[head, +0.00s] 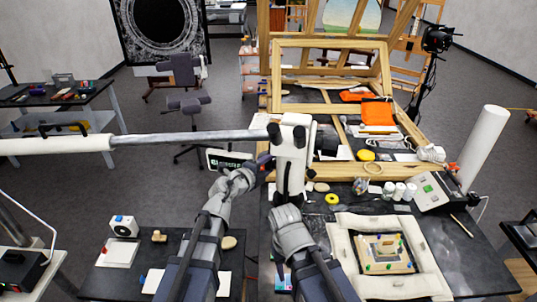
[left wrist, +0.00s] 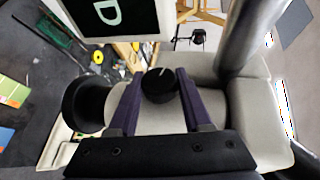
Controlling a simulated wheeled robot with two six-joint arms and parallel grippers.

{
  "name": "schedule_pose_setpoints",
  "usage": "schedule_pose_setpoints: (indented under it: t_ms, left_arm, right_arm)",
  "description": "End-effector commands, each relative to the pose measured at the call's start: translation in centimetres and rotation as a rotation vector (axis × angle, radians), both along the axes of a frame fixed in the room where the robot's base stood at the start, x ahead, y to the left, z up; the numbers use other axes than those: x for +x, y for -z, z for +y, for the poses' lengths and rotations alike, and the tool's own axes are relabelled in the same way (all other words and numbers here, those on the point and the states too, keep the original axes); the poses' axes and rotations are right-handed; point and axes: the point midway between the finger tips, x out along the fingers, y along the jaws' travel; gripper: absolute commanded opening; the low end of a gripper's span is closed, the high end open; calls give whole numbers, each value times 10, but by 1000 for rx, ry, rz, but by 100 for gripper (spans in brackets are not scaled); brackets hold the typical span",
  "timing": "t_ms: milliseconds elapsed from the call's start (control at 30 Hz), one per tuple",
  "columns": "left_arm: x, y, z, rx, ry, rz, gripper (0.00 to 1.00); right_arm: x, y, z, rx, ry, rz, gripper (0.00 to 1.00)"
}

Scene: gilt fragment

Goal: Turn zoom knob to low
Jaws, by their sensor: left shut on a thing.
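The white microscope (head: 292,150) hangs on a grey boom at the centre of the head view. The black zoom knob (left wrist: 160,87) shows in the left wrist view on its pale body, with a white pointer line near its top, tilted slightly right. My left gripper (head: 264,163) is at the left side of the microscope. In the left wrist view its purple fingers (left wrist: 160,76) stand on both sides of the knob and are shut on it. My right gripper (head: 285,213) is below the microscope; its fingers cannot be made out.
A small dark display (head: 229,159) stands beside the microscope, close to my left gripper. The boom (head: 190,138) runs off to the left. A framed piece on a padded tray (head: 350,285) lies on the bench at right, with white jars (head: 399,190) behind it.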

Motion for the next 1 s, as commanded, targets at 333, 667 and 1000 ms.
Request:
schedule_pose_setpoints:
  t_ms: [333, 667, 1000]
  left_arm:
    - [1, -3, 0, 41, 0, 168, 0]
    - [0, 0, 0, 53, 0, 222, 0]
    - [0, 1, 0, 53, 2, 225, 0]
  right_arm:
    - [0, -37, 0, 2, 22, 0, 50]
    - [-1, -44, 1, 2, 29, -1, 50]
    - [0, -44, 1, 2, 29, -1, 50]
